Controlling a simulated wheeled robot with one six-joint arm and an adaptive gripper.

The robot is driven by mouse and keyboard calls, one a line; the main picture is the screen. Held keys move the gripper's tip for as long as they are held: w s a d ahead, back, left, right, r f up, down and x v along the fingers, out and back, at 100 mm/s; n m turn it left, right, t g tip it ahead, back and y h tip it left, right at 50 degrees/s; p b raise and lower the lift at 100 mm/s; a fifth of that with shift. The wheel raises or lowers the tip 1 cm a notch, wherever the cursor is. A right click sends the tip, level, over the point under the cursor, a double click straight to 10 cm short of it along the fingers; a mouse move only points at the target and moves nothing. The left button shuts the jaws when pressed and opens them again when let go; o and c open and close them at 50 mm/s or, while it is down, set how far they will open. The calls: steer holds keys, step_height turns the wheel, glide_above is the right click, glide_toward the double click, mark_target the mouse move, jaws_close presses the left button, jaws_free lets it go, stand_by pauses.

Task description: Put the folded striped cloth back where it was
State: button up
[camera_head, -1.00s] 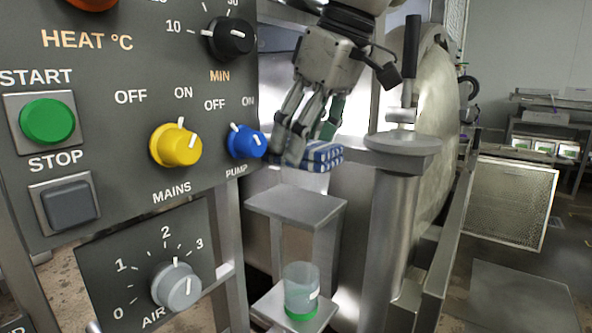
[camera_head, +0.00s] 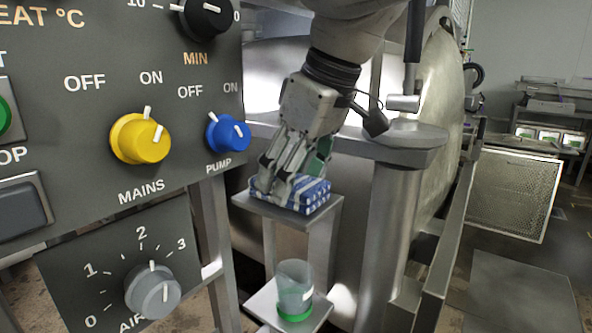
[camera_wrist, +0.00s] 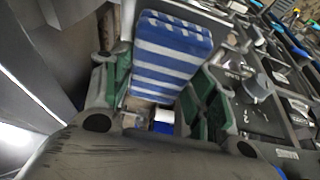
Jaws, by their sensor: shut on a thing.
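The folded cloth (camera_head: 306,194), with blue and white stripes, is at the upper small metal shelf (camera_head: 322,217), beside the control panel. My gripper (camera_head: 286,184) points down and is shut on the cloth from above. The cloth's underside is at or very near the shelf top; I cannot tell if it bears fully on it. In the wrist view the cloth (camera_wrist: 170,55) lies between my green-padded fingers (camera_wrist: 160,90). The fingertips partly hide the cloth in the head view.
The control panel (camera_head: 110,110) with its yellow mains knob (camera_head: 140,138) and blue pump knob (camera_head: 227,133) stands close on the left. A clear jar with a green base (camera_head: 294,288) stands on a lower shelf (camera_head: 262,303). A metal post (camera_head: 397,200) and the round vessel (camera_head: 440,110) are on the right.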

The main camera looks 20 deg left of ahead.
steer(key=o, duration=1.1)
steer(key=shift+c, duration=0.2)
steer(key=v, duration=1.2)
steer(key=shift+s, duration=0.15)
